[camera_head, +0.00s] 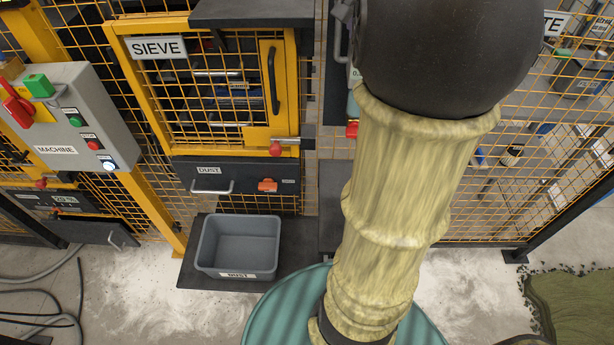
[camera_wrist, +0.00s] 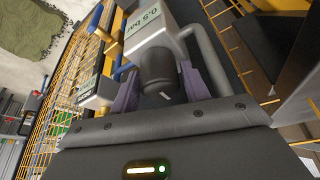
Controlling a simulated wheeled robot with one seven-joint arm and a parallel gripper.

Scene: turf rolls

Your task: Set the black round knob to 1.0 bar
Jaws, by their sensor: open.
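The black round knob (camera_wrist: 158,78) shows in the wrist view, on the end of a grey block (camera_wrist: 152,32) with a label reading 0.5 bar (camera_wrist: 146,17). A short pale mark shows on the knob's near side. My gripper (camera_wrist: 160,72) is open, with one purple finger on each side of the knob. The knob lies between the fingers; I cannot tell whether either finger touches it. In the head view, my arm covers the middle right, and neither knob nor gripper can be seen there.
A grey pipe (camera_wrist: 203,58) runs close beside the right finger. Yellow mesh fencing (camera_wrist: 62,85) stands to the left. In the head view are the SIEVE door (camera_head: 220,90), the MACHINE control box (camera_head: 75,118) and a grey dust bin (camera_head: 237,272) on a dark shelf.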

